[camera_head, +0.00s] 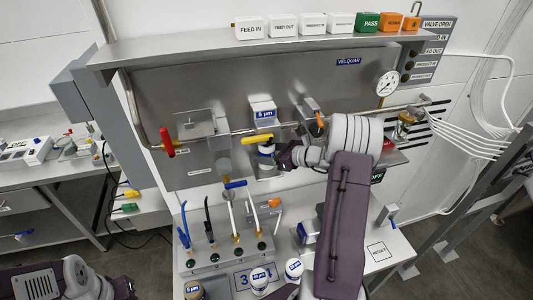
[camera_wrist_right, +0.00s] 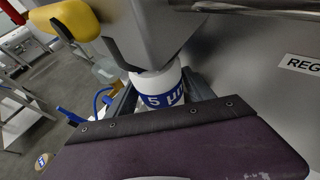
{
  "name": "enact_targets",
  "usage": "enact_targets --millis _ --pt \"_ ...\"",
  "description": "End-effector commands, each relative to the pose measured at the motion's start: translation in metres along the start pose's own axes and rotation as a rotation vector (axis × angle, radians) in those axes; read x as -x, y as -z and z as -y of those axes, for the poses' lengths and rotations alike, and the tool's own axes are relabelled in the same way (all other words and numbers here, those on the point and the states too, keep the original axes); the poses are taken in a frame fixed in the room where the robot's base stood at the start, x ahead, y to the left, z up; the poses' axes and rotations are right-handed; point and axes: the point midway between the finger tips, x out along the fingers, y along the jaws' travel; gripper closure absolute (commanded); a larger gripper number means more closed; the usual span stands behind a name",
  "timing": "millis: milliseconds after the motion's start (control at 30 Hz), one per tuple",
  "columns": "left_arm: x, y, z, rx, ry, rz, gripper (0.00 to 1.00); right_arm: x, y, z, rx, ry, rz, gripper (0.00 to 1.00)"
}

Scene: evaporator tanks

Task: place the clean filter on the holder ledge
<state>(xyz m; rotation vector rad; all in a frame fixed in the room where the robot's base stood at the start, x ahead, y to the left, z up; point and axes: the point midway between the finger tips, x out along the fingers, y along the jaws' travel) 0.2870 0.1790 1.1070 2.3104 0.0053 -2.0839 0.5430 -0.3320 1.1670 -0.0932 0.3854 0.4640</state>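The holder (camera_head: 263,110) is a grey block with a blue 5 µm label and a yellow lever (camera_head: 257,139). My right gripper (camera_head: 284,157) reaches it from the right. In the right wrist view its fingers lie either side of the filter, which is upright, its top close under the holder's grey body (camera_wrist_right: 140,30). The ledge contact is hidden. My left gripper (camera_head: 124,288) is at the bottom left, its fingers unclear.
Jars with labelled lids (camera_head: 259,279) stand at the front of the bench. A rack (camera_head: 225,256) with several upright tools is left of my right arm. A red-handled valve (camera_head: 167,142) and a gauge (camera_head: 387,84) sit on the pipe beside the holder.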

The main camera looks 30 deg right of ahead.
Motion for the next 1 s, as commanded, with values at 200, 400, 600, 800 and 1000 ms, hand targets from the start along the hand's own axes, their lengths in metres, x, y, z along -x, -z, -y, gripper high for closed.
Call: enact_targets --millis 200,400,600,800,1000 --pt "0.001 0.000 0.000 0.000 0.000 0.000 1.00 0.000 -0.001 0.000 0.000 0.000 0.000 0.39" --pt "-0.001 0.000 0.000 0.000 0.000 0.000 1.00 0.014 -0.002 0.001 -0.001 0.003 0.001 0.39" --pt "-0.009 -0.001 0.000 0.000 0.000 0.000 1.00 0.054 -0.002 0.002 0.000 0.005 0.001 0.39" --pt "-0.015 -0.002 0.000 0.000 0.000 0.000 1.00 0.092 -0.002 0.001 0.001 0.004 0.000 0.39" --pt "-0.018 -0.002 0.000 0.000 0.000 0.000 1.00 0.117 -0.003 0.001 0.001 0.002 0.000 0.39"
